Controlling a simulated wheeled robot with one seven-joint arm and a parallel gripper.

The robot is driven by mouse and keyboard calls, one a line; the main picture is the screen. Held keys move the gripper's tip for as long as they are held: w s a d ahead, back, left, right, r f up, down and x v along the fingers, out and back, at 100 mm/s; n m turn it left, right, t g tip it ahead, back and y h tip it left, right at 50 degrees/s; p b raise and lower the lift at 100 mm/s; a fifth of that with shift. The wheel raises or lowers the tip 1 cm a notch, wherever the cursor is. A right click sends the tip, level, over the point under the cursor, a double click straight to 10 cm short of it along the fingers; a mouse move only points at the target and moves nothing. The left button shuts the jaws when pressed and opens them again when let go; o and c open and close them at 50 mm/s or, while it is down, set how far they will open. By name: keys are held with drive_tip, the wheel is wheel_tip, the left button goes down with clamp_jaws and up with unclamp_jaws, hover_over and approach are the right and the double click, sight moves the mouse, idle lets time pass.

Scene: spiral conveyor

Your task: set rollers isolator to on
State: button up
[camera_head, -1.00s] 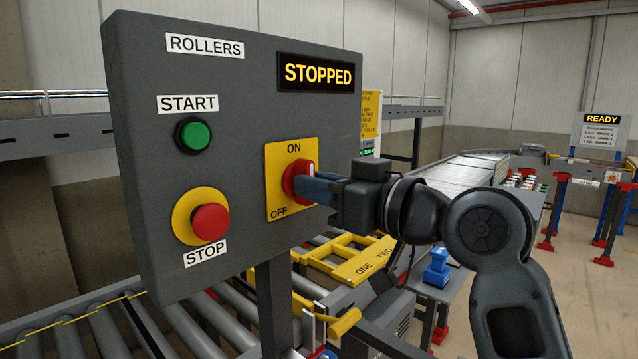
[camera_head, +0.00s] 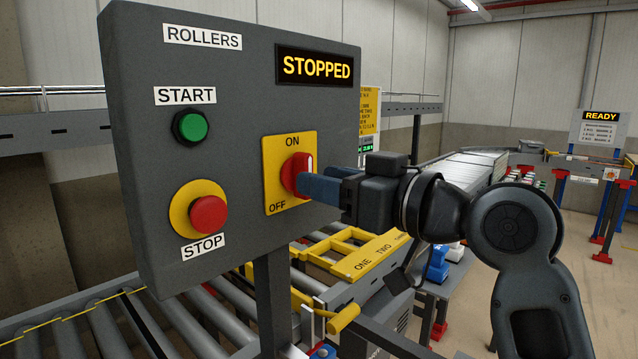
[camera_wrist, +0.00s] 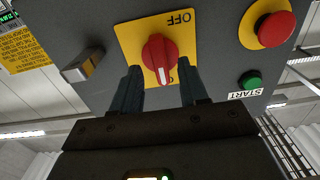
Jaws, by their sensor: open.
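The rollers isolator is a red rotary knob (camera_head: 291,174) on a yellow plate (camera_head: 276,201) marked ON at the top and OFF at the bottom. In the wrist view, which is upside down, the red knob (camera_wrist: 156,50) has its white mark towards the ON end, away from OFF. My gripper (camera_head: 308,186) is open in front of the knob. In the wrist view my gripper's fingertips (camera_wrist: 159,68) stand on either side of the knob, with gaps visible. The ON lettering is partly hidden there.
The grey panel (camera_head: 240,110) also carries a green START button (camera_head: 191,127), a red STOP button (camera_head: 209,214) and a display (camera_head: 317,67) reading STOPPED. Conveyor rollers (camera_head: 95,327) and a yellow frame (camera_head: 365,262) lie below. Open floor shows at the right.

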drive_tip(key=b+v, duration=0.1)
drive_tip(key=v, duration=0.4)
drive_tip(key=shift+s+d, duration=0.2)
drive_tip(key=shift+d, duration=0.1)
drive_tip(key=shift+f, duration=0.1)
drive_tip(key=s+d+f+m+t+h, duration=0.2)
drive_tip(key=d+f+m, duration=0.15)
drive_tip(key=f, duration=0.45)
drive_tip(key=s+d+f+m+t+h, duration=0.1)
drive_tip(key=d+f+m+t+h, duration=0.2)
drive_tip(key=f, duration=0.5)
drive_tip(key=s+d+f+m+h, duration=0.5)
drive_tip(key=s+f, duration=0.6)
drive_tip(key=f, duration=0.1)
drive_tip(key=s+d+h, duration=0.1)
drive_tip(key=s+d, duration=0.1)
drive_tip(key=s, duration=0.7)
drive_tip(key=s+d+f+n+h, duration=0.1)
drive_tip(key=s+d, duration=0.2)
drive_tip(key=s, duration=0.6)
drive_tip(key=s+d+f+g+h, duration=0.1)
drive_tip(key=s+d+h, duration=0.1)
drive_tip(key=s, duration=0.7)
drive_tip(key=shift+s+d+f, duration=0.15)
drive_tip(key=shift+f, duration=0.1)
